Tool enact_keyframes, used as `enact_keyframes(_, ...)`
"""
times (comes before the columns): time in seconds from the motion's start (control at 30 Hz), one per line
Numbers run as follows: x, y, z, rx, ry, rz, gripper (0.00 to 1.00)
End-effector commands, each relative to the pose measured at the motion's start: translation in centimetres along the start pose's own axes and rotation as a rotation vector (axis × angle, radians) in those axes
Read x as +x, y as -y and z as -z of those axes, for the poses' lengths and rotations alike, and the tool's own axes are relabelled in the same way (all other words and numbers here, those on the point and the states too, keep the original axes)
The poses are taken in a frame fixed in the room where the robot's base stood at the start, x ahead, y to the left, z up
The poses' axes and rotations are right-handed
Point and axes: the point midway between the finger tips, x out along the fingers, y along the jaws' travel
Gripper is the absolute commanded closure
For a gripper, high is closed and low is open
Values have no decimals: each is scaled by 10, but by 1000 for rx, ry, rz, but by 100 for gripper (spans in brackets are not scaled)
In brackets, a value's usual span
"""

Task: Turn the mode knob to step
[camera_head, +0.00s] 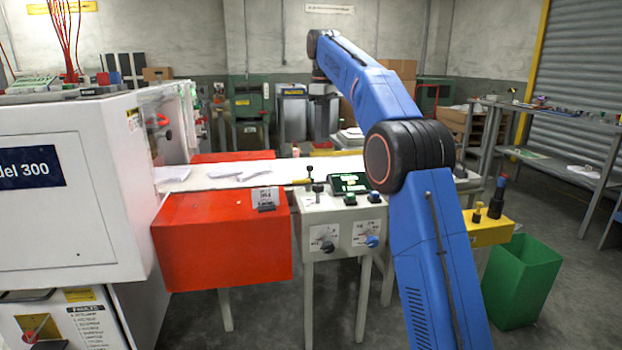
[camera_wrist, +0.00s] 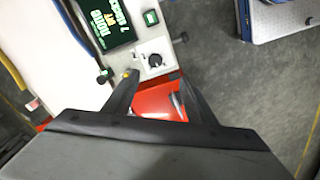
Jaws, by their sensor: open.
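The control panel (camera_head: 342,225) is a pale box with two dials on its front, a black knob (camera_head: 327,246) at left and a blue knob (camera_head: 373,241) at right. The dial lettering is too small to read, so I cannot tell which is the mode knob. In the wrist view, a dark knob on a white dial (camera_wrist: 155,60) lies just beyond the fingertips of my gripper (camera_wrist: 158,77). The fingers are apart with nothing held. In the head view my wrist hangs above and behind the panel; the fingertips are not clear there.
A dark display with green lettering (camera_head: 350,183) and several buttons sit on the panel top. A red box (camera_head: 222,238) and a white machine (camera_head: 70,190) stand to the left. A yellow box (camera_head: 490,232) and green bin (camera_head: 523,280) stand to the right.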

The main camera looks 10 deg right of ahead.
Motion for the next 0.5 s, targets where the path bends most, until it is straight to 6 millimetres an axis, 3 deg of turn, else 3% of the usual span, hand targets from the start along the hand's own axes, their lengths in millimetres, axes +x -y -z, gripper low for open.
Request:
enact_keyframes(0.27,8,-8,8,-33,6,10,49)
enact_keyframes(0.5,30,-7,8,-33,7,11,49)
